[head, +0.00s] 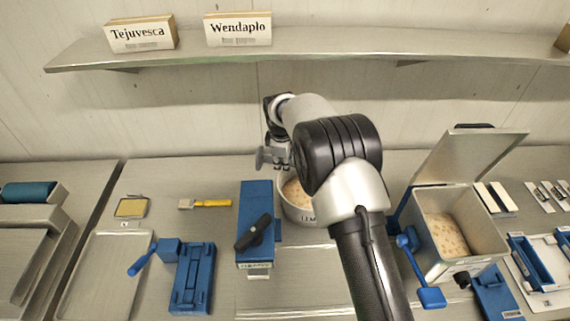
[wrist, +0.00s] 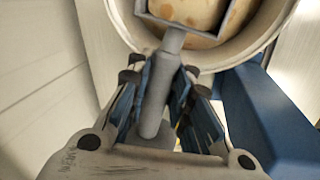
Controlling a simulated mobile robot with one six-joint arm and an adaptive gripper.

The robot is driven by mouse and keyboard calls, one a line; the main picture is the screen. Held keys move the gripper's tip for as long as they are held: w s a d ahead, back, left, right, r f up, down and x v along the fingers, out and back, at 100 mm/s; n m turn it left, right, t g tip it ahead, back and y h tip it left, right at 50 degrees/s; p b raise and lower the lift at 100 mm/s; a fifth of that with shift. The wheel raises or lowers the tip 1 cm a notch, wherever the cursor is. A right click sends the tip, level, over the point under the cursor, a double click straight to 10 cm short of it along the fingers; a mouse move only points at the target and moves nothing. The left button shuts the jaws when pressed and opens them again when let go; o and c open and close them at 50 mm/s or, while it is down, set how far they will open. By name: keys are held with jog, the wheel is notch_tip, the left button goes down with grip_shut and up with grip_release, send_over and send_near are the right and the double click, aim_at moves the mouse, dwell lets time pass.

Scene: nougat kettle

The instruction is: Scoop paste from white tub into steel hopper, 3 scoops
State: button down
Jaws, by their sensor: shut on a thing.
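The white tub (head: 297,212) stands on the bench, partly hidden behind my arm, with pale paste (head: 293,192) flecked brown inside. In the wrist view the tub's rim (wrist: 268,38) curves across the top, around the paste (wrist: 190,12). My gripper (wrist: 160,90) is shut on the grey handle of a scoop (wrist: 155,95); its square metal end is over the tub's opening. Whether the scoop touches or holds paste I cannot tell. In the head view my gripper (head: 276,152) is at the tub's back left. The steel hopper (head: 478,262), lid open, stands at the right with flecked paste inside.
A blue block with a black lever (head: 255,195) stands close left of the tub. A blue-handled lever (head: 408,243) sticks out at the hopper's left. A yellow-handled brush (head: 205,203) and steel tray (head: 110,270) lie left. A shelf (head: 300,45) runs along the wall above.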

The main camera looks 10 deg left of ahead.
jog(key=shift+h, duration=0.3)
jog(key=shift+a+r+p, duration=0.15)
jog(key=shift+r+p, duration=0.6)
jog(key=shift+r, duration=0.35)
jog(key=shift+a+r+p, duration=0.15)
jog(key=shift+r+p, duration=0.55)
jog(key=shift+r, duration=0.4)
